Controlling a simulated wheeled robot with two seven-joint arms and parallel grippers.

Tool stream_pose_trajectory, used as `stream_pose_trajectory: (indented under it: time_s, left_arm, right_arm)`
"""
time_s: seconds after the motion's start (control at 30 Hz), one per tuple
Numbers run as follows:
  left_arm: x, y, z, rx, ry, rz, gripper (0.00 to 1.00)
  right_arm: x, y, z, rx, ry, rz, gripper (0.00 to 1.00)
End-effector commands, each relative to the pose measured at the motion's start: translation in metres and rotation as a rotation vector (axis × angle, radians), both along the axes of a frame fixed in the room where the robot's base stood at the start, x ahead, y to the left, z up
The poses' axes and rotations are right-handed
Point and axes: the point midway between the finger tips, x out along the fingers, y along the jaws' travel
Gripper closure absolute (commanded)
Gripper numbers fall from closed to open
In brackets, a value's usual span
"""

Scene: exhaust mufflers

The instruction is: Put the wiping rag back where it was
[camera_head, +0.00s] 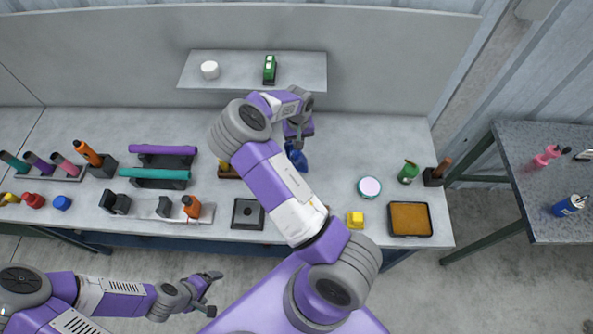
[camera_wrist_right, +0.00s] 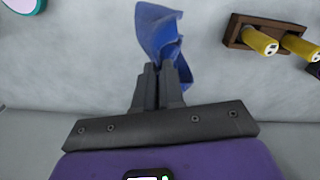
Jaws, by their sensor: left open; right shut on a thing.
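The wiping rag is a crumpled blue cloth; it shows in the head view (camera_head: 298,160) just below my right gripper (camera_head: 298,135), partly hidden by my arm. In the right wrist view the rag (camera_wrist_right: 158,32) sticks out beyond the fingertips of my right gripper (camera_wrist_right: 160,80), which is shut on it. The rag is over the rear middle of the workbench (camera_head: 350,140); I cannot tell whether it touches the surface. My left gripper (camera_head: 208,290) is open and empty, in front of the bench at the lower left.
A wooden holder with yellow-handled items (camera_wrist_right: 265,38) stands near the rag. A shelf (camera_head: 235,73) is behind. The bench right of the rag has free room.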

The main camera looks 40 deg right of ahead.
Motion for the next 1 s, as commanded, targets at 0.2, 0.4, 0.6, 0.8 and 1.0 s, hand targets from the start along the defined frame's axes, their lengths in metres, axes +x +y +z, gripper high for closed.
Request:
stream_pose_trajectory:
  time_s: [0.2, 0.4, 0.6, 0.8, 1.0]
  left_arm:
    - [0.0, 0.0, -0.001, 0.0, 0.0, 0.0, 0.13]
    - [0.0, 0.0, -0.006, 0.0, 0.0, 0.0, 0.13]
    - [0.0, 0.0, -0.005, 0.0, 0.0, 0.0, 0.13]
    - [0.0, 0.0, -0.005, 0.0, 0.0, 0.0, 0.13]
    - [0.0, 0.0, -0.005, 0.0, 0.0, 0.0, 0.13]
  right_arm:
    - [-0.001, -0.005, -0.001, -0.001, 0.0, -0.005, 1.0]
    - [-0.007, -0.033, -0.004, -0.002, 0.001, -0.026, 1.0]
    - [-0.014, -0.073, -0.007, -0.002, 0.001, -0.051, 1.0]
    - [-0.022, -0.112, -0.011, -0.002, 0.001, -0.077, 1.0]
    - [-0.019, -0.098, -0.041, 0.002, 0.004, -0.077, 1.0]
